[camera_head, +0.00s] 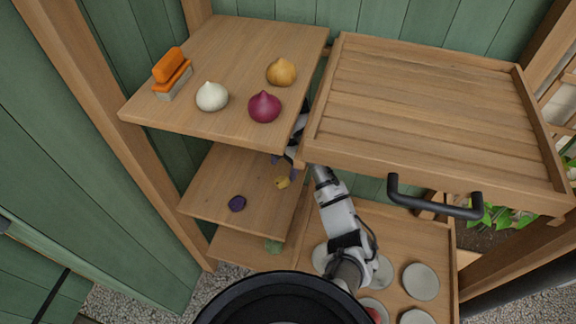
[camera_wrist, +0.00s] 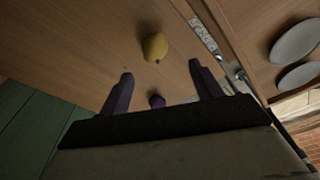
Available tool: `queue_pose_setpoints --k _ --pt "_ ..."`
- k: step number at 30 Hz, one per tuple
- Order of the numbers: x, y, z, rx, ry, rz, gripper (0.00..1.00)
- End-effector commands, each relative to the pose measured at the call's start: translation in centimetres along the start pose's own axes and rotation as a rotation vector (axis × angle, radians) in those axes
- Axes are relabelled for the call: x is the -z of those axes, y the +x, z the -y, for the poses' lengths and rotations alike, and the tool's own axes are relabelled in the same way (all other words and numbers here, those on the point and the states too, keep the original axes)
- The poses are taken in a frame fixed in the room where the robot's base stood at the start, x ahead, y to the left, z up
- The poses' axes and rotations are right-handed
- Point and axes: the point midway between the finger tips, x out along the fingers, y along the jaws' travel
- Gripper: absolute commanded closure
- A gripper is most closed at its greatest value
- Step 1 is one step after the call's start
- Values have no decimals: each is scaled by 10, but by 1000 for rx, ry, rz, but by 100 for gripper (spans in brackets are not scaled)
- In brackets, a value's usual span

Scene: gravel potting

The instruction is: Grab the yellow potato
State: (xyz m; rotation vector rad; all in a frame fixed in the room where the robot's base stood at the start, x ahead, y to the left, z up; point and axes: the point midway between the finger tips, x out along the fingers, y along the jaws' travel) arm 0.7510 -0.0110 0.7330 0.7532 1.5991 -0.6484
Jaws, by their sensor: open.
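The yellow potato (camera_head: 282,182) lies on the middle shelf near its right edge. It also shows in the wrist view (camera_wrist: 155,46), beyond my fingertips and roughly centred between them. My gripper (camera_wrist: 160,69) is open, with its two purple fingers apart and nothing between their tips. In the head view, my gripper (camera_head: 285,167) is partly hidden by the upper shelf and is close to the yellow potato. I cannot tell the exact gap.
A purple potato (camera_head: 237,203) lies left of the yellow one; a dark purple thing (camera_wrist: 157,101) shows between my fingers' bases. The upper shelf (camera_head: 215,55) holds three onions and an orange brush. A wooden tray (camera_head: 420,110) is at right. A green item (camera_head: 273,246) lies lower.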

Motion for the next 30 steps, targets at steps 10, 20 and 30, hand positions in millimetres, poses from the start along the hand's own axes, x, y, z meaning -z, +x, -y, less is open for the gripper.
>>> queue_pose_setpoints --k 10,20,30 --pt "1 25 -1 0 -1 -4 36" --pt "-3 68 -3 0 0 -2 36" --pt "-4 75 -2 0 0 0 36"
